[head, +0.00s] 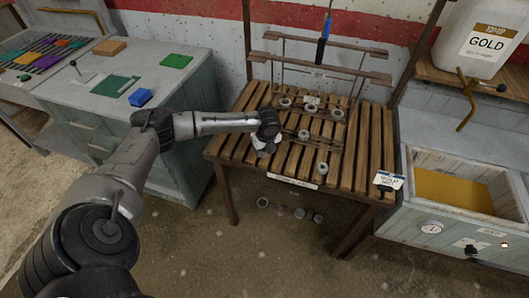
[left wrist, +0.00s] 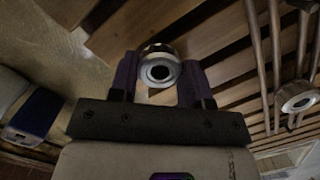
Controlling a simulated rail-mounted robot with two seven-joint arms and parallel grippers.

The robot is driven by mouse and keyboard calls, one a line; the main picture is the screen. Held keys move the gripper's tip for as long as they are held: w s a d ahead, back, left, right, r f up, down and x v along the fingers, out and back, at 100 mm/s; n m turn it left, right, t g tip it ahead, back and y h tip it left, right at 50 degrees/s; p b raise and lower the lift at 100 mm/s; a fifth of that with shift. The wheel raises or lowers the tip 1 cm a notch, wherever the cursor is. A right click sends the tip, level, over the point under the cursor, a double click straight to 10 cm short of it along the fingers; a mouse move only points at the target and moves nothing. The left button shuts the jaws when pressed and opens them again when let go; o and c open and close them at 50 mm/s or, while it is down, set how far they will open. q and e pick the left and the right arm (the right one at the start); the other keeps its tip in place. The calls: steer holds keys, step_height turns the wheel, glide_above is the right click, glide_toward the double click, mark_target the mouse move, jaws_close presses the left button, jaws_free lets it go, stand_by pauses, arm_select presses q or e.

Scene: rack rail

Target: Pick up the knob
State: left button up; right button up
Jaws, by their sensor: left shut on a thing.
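A round metal knob (left wrist: 160,71) with a dark hole in its centre sits between the two fingers of my left gripper (left wrist: 158,82) in the left wrist view. The fingers are shut on it. In the head view the left gripper (head: 265,149) is over the left front part of the slatted wooden table, and the arm and hand largely hide the knob there. I cannot tell if the knob still touches the slats. My right gripper is not in view.
The slatted table (head: 228,150) carries several similar round pieces, one at its back right (head: 338,115) and one near the front (head: 322,168). A low wooden rack (head: 320,73) stands at its back. A drawer cabinet (head: 178,130) is left; an ochre-filled tray (head: 452,192) is right.

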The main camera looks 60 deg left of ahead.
arm_select(q)
steer(key=shift+c, duration=0.9)
